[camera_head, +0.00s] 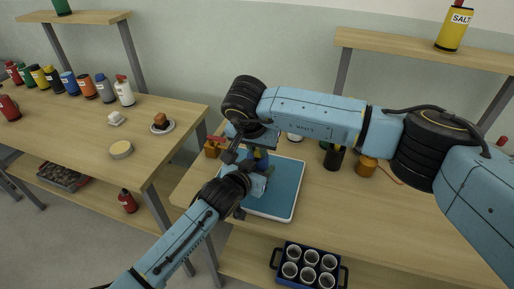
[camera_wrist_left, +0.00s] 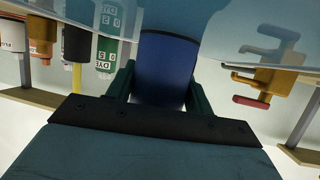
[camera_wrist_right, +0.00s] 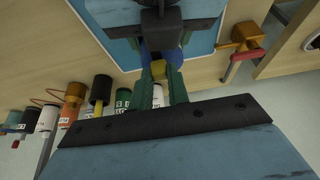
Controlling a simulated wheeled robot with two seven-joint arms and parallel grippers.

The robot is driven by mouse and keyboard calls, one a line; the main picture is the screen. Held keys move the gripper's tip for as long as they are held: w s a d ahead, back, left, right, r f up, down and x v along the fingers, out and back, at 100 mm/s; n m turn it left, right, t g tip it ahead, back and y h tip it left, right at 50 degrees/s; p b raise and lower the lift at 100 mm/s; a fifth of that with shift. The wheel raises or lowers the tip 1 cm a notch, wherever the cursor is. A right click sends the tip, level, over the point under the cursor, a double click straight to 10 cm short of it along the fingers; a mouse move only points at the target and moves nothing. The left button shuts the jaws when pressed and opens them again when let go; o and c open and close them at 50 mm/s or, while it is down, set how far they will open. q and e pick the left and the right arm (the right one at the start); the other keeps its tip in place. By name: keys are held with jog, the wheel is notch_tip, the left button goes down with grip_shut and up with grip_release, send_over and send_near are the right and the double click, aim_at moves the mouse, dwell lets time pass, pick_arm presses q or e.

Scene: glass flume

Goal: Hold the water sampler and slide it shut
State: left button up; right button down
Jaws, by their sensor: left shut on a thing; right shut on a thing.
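The water sampler (camera_head: 257,160) is a blue body with a yellow part, largely hidden by my grippers in the head view. My left gripper (camera_head: 259,181) is shut on its blue body, which fills the space between the fingers in the left wrist view (camera_wrist_left: 166,70). My right gripper (camera_head: 247,150) comes from above and is shut on the sampler, whose yellow part shows between the fingers in the right wrist view (camera_wrist_right: 158,67). The sampler is over a blue tray (camera_head: 287,190) with a white rim. Whether the sampler is open or closed is hidden.
An orange fitting with a red handle (camera_head: 213,147) stands left of the tray. A black bottle (camera_head: 334,157) and an orange jar (camera_head: 366,166) stand to the right. A crate of white cups (camera_head: 308,266) sits on the lower shelf. The table's front right is clear.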

jog(key=shift+w+d, duration=0.25)
jog(key=shift+w, duration=0.4)
jog(key=shift+w+d, duration=0.2)
jog(key=shift+w, duration=0.4)
jog(key=c, duration=1.3)
grip_release()
jog(key=v, duration=1.2)
jog(key=shift+s, duration=0.1)
